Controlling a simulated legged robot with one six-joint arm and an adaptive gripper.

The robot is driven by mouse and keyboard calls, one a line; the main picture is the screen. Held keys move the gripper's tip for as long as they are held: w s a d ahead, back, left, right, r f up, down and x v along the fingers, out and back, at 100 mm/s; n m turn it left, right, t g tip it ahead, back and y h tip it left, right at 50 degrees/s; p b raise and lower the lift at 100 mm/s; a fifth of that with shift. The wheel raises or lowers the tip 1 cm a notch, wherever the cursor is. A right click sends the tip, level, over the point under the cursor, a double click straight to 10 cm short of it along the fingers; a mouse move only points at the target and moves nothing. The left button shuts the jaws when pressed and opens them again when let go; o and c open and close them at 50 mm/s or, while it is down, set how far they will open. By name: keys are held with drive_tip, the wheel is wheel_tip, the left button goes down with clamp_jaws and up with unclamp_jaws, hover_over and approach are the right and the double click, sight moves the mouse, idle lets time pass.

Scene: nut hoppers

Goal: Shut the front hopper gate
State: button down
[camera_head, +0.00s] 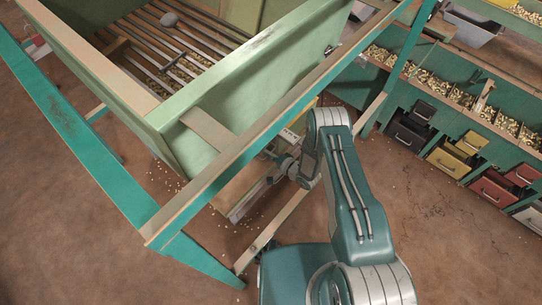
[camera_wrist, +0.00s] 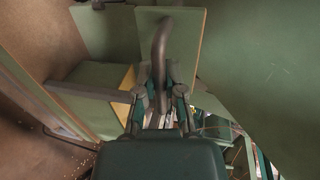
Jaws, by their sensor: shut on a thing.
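The front hopper (camera_head: 225,75) is a large pale green bin with a grating over its top, held in a teal and wood frame. In the wrist view a curved dark handle (camera_wrist: 161,45) stands in front of a green gate panel (camera_wrist: 190,30) with pale edges. My gripper (camera_wrist: 161,92) is shut on the handle, one finger on each side of it. In the head view my gripper (camera_head: 276,160) is low beside the hopper, partly behind its wooden rail. The gate itself cannot be made out there. How far the gate is open is unclear.
A wooden frame rail (camera_head: 275,120) runs close above my arm. Scattered nuts lie on the brown floor. A teal rack (camera_head: 405,95) with nut trays and coloured bins (camera_head: 447,160) stands at the right. The floor between is open.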

drive_tip(key=c, duration=0.7)
unclamp_jaws()
drive_tip(key=shift+f, duration=0.15)
drive_tip(key=shift+a, duration=0.15)
drive_tip(key=v, duration=1.2)
drive_tip(key=shift+s, duration=0.1)
